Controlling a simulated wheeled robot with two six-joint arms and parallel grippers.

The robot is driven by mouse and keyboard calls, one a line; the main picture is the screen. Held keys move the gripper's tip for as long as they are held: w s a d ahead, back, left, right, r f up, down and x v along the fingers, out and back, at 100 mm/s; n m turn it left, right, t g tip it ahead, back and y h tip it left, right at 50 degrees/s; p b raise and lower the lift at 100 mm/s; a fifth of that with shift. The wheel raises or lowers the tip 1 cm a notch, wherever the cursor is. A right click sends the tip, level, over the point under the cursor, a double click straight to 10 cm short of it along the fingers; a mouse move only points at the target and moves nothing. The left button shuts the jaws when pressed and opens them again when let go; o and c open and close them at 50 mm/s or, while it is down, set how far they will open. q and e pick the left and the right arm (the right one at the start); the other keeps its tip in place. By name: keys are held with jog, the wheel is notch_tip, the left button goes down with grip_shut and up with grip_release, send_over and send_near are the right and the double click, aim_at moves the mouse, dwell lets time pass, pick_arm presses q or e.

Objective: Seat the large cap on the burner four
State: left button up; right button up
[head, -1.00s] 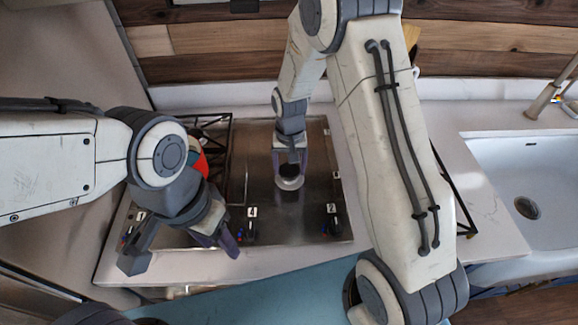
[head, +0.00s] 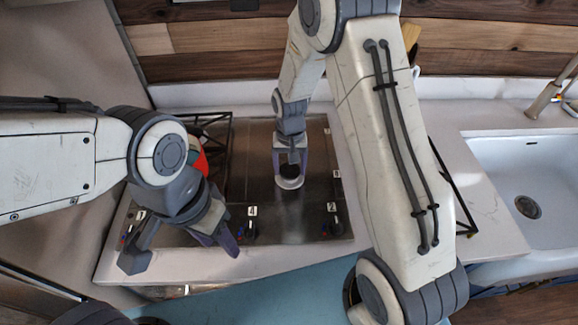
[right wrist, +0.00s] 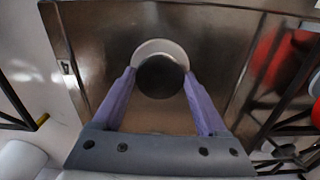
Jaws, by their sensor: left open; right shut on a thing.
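The large cap, a dark round disc (right wrist: 160,77), sits between the purple fingers of my right gripper (head: 290,178). The gripper is shut on it above the steel cooktop. In the right wrist view a pale ring (right wrist: 160,46) shows as a crescent past the disc's far edge; I cannot tell whether it is the burner or part of the cap. Whether the cap touches anything beneath is unclear. A label 4 (head: 252,211) marks a knob at the cooktop's front edge. My left gripper (head: 180,254) is open and empty over the front left of the cooktop.
A black pan-support grate (head: 215,130) stands at the cooktop's back left, with a red object (head: 200,162) partly hidden by my left arm. Another black grate (head: 463,205) lies to the right, behind my right arm. A white sink (head: 540,180) is at far right.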

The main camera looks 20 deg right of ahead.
jog(key=shift+f, duration=0.3)
dwell(0.6)
jog(key=o, duration=1.3)
jog(key=shift+r+p, duration=2.8)
jog(key=shift+r, duration=0.75)
